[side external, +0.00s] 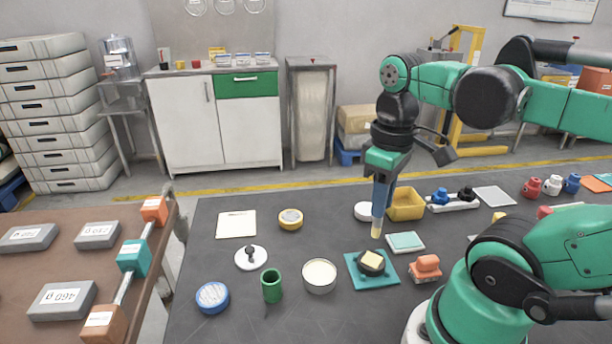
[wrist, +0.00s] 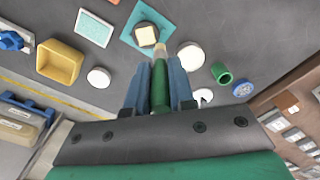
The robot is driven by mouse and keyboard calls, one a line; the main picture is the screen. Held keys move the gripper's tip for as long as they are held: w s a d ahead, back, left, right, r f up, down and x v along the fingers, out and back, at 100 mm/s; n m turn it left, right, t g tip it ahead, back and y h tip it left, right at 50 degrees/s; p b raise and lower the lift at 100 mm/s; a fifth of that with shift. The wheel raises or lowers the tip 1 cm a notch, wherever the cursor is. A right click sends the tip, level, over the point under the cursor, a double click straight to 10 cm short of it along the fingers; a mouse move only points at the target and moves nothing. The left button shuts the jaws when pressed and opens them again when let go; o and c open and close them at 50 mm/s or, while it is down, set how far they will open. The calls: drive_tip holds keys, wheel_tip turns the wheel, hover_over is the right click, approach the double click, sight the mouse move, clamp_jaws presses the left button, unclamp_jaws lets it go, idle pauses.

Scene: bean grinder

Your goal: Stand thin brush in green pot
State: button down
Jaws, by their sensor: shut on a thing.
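My gripper (side external: 379,212) is shut on the thin brush and holds it upright above the table, tip down. In the wrist view my gripper's blue fingers (wrist: 160,66) close on both sides of the brush's green handle (wrist: 160,88). The brush's pale bristle tip (side external: 376,231) sticks out below the fingers, near the teal square mat. The green pot (side external: 271,287) stands upright and open at the front, left of and apart from the brush. It also shows in the wrist view (wrist: 222,74), right of the brush.
The teal mat (side external: 353,262) bears a dark round piece with a yellow block. A cream-topped round container (side external: 319,275) stands between the mat and pot. A blue tape roll (side external: 212,297) and white disc (side external: 251,258) lie near the pot. A yellow bin (side external: 406,205) stands behind my gripper.

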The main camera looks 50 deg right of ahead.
drive_tip(key=w+a+n, duration=0.6)
drive_tip(key=w+a, duration=0.5)
drive_tip(key=a, duration=0.1)
drive_tip(key=shift+w+d+f, duration=0.1)
drive_tip(key=shift+d+f, duration=0.05)
drive_tip(key=shift+f, duration=1.2)
drive_tip(key=shift+d+f, duration=0.15)
drive_tip(key=shift+f, duration=1.2)
drive_tip(key=shift+f, duration=2.2)
idle(1.9)
